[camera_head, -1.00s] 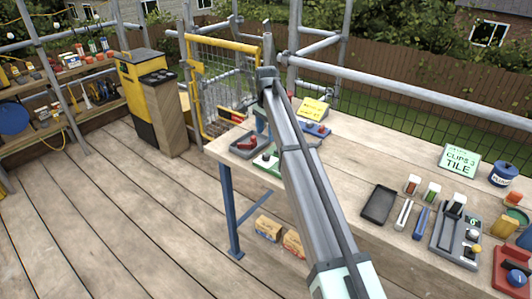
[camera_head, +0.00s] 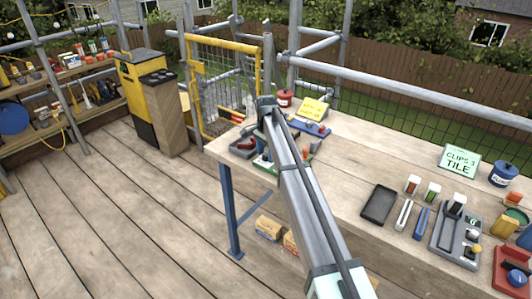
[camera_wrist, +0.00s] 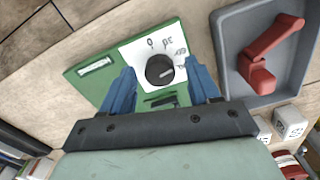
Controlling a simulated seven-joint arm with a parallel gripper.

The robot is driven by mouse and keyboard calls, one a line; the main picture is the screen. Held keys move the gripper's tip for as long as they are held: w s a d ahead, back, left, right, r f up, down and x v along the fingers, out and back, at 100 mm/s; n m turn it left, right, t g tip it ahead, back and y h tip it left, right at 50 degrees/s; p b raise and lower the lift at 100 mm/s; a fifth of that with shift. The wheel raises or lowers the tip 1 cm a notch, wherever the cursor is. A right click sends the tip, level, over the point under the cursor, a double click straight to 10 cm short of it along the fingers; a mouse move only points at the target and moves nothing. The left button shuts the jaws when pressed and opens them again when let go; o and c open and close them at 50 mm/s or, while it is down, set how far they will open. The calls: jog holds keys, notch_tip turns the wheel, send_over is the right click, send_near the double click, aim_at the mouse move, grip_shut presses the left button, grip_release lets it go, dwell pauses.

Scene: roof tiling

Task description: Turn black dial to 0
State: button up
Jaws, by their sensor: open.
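The black dial (camera_wrist: 159,70) sits on a white face with printed numbers, on a green panel (camera_wrist: 92,72). The 0 mark is at the top of the face, with other numbers running clockwise to the right. A small light mark on the dial appears to lie toward its right side. My gripper (camera_wrist: 160,66) is open, with one blue finger on each side of the dial. I cannot tell whether either finger touches it. In the head view the green panel (camera_head: 262,164) shows partly at the left end of the bench, and my arm hides the dial.
A grey tray with a red lever (camera_wrist: 262,55) stands close to the right of the panel. In the head view, a red pot (camera_head: 284,98) and a yellow sign (camera_head: 313,109) stand behind my arm. The bench (camera_head: 345,150) is clear right of the arm, before a black tray (camera_head: 379,204).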

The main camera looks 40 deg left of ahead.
jog(key=shift+c, duration=0.2)
jog(key=c, duration=1)
jog(key=shift+n, duration=0.4)
jog(key=n, duration=0.3)
jog(key=shift+n, duration=0.3)
jog(key=n, duration=0.3)
jog(key=shift+n, duration=0.4)
jog(key=n, duration=0.4)
jog(key=shift+n, duration=2.1)
